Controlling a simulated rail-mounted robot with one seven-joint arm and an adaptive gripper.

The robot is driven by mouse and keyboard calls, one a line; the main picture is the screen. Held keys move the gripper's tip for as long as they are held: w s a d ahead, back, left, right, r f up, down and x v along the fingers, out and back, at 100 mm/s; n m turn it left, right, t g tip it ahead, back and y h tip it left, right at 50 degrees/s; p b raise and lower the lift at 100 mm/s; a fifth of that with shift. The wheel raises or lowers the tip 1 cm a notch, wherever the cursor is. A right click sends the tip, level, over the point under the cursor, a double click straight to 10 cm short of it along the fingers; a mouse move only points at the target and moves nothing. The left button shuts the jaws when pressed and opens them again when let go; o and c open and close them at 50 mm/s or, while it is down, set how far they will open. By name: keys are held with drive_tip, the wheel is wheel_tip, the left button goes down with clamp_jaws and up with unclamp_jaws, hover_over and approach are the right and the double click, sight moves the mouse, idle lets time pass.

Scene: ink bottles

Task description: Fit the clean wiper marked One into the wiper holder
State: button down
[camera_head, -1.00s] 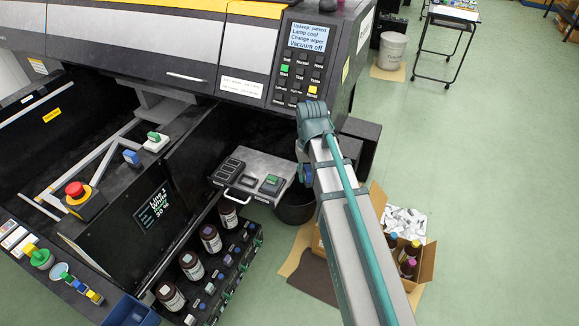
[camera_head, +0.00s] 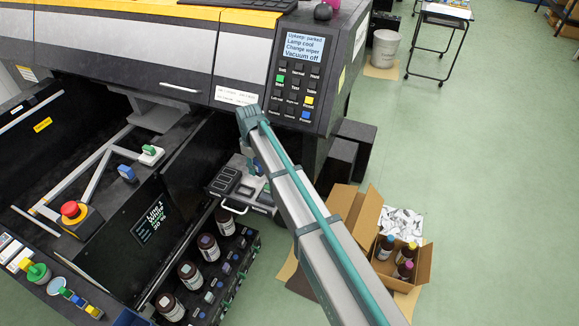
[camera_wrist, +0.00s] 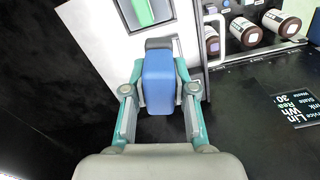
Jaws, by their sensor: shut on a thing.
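My gripper (camera_wrist: 159,98) is shut on a blue block-shaped piece with a dark end (camera_wrist: 158,72), apparently a wiper. No mark can be read on it. In the wrist view it is over the lower edge of a pale tray (camera_wrist: 95,30), and I cannot tell whether it touches. A green-topped piece (camera_wrist: 151,10) sits on that tray beyond the blue one. In the head view the tray (camera_head: 262,208) sticks out under the control panel, with dark slots (camera_head: 225,181) at its left. My arm hides much of its right side. Which part is the wiper holder is unclear.
Several dark bottles (camera_head: 188,272) stand in a rack below the tray. Inside the machine are a green-topped white piece (camera_head: 151,155) and a blue piece (camera_head: 127,173). An open carton with bottles (camera_head: 408,262) stands at the right. The machine's dark wall (camera_head: 170,190) borders the tray's left.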

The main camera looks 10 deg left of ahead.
drive_tip(key=w+a+f+n, duration=0.1)
drive_tip(key=a+f+n, duration=0.1)
drive_tip(key=a, duration=0.4)
drive_tip(key=b, duration=0.4)
hover_over(244, 191)
drive_tip(key=shift+n, duration=0.4)
drive_tip(key=shift+a+f, duration=0.1)
drive_tip(key=shift+f, duration=4.25)
drive_tip(key=shift+f+b, duration=0.35)
drive_tip(key=shift+f, duration=0.7)
drive_tip(key=shift+s+f, duration=0.1)
drive_tip(key=shift+f, duration=0.15)
drive_tip(key=c, duration=1)
unclamp_jaws()
drive_tip(key=shift+f, duration=0.1)
drive_tip(key=shift+c, duration=0.2)
drive_tip(key=shift+o, duration=0.9)
drive_tip(key=shift+f, duration=0.1)
drive_tip(key=shift+r, duration=0.25)
